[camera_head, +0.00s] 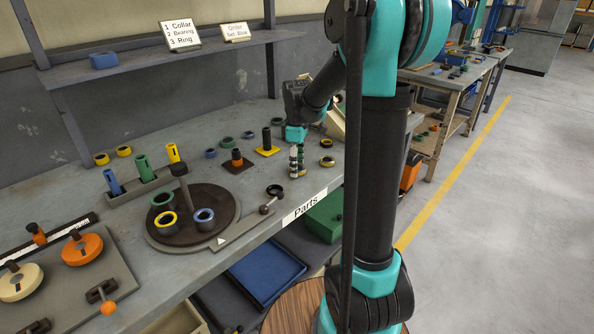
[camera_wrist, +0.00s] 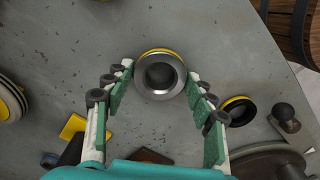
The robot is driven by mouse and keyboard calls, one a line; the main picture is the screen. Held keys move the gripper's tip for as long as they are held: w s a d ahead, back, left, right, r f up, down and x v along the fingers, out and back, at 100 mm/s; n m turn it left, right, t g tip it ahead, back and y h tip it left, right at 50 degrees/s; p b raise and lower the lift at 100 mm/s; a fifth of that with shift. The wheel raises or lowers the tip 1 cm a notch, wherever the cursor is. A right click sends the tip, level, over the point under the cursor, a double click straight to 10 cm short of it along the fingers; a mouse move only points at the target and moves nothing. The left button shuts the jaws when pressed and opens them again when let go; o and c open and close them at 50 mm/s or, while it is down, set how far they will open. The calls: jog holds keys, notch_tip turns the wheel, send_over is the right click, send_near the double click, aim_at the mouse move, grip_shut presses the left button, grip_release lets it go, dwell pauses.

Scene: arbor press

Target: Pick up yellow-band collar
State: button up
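A thick silvery ring with a yellow band, which looks like the yellow-band collar (camera_wrist: 159,91), lies on the grey bench top in the wrist view. Its dark bore faces the camera. My gripper (camera_wrist: 160,77) is open, with a green-padded finger on either side of the collar near the tips and a narrow gap visible at each side. In the head view my gripper (camera_head: 297,160) points down close to the bench near its front edge. There the collar is mostly hidden by the fingers.
A black ring with a yellow band (camera_wrist: 238,123) lies right of the fingers, near a ball-ended lever (camera_wrist: 284,114). A dark turntable (camera_head: 234,221) carries several rings. A black post on a yellow base (camera_head: 266,140) stands left of my gripper. More rings (camera_head: 327,162) lie to its right.

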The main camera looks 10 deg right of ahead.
jog(key=c, duration=0.9)
jog(key=shift+o, duration=0.2)
